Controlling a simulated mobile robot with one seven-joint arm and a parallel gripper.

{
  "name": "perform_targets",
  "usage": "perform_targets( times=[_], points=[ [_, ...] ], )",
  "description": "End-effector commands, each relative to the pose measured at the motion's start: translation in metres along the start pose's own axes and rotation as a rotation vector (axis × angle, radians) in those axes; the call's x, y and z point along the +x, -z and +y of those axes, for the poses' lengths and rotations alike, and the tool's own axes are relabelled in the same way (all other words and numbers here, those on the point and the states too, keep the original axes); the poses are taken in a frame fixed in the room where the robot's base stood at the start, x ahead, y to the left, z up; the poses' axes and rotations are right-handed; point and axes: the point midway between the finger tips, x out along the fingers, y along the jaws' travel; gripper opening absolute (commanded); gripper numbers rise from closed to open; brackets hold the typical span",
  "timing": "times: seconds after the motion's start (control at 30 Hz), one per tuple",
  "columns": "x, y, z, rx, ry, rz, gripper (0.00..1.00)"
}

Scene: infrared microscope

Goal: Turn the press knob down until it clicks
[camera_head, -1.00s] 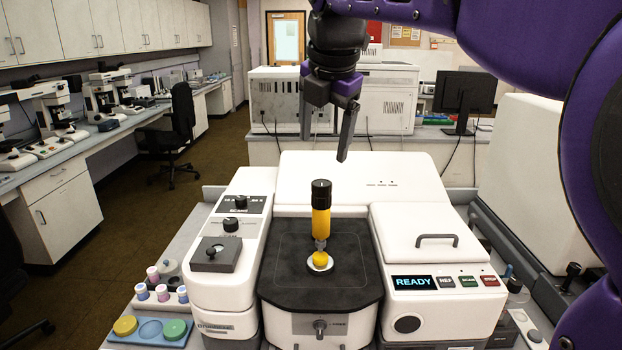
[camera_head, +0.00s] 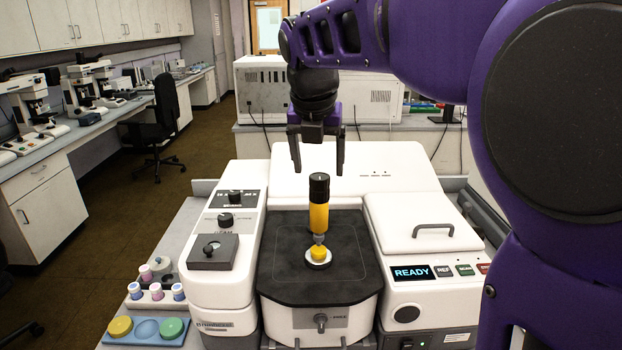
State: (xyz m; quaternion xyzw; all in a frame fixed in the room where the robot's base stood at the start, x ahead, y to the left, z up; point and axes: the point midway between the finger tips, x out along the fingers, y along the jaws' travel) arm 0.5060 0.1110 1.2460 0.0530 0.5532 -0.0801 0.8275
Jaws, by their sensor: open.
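The press knob (camera_head: 319,187) is the black cap on top of an upright yellow press column (camera_head: 318,217). The column's tip stands over a yellow sample on a small white disc (camera_head: 318,256), on the black stage of the white microscope. My gripper (camera_head: 318,170) is open, pointing down, with its two dark fingers apart. The fingertips appear just above and to either side of the knob. I cannot tell from this one view whether they are level in depth with it. Nothing is held.
The microscope's left block (camera_head: 222,250) carries small black knobs. Coloured vials (camera_head: 156,291) and a blue tray (camera_head: 146,341) stand at left. My purple arm covers the right side.

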Motion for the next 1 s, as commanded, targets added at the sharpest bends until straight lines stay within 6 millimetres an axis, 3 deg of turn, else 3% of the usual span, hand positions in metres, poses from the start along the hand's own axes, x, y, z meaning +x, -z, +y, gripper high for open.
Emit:
perform_targets(
  times=[0.1,0.3,0.73,1.0],
  points=[
    [0.027,0.001,0.000,0.000,0.001,0.003,0.81],
    [0.053,0.001,0.000,0.000,0.001,0.002,0.81],
    [0.062,0.000,0.000,0.001,-0.001,-0.001,0.81],
    [0.062,0.000,0.000,0.001,-0.001,-0.001,0.33]
  ],
)
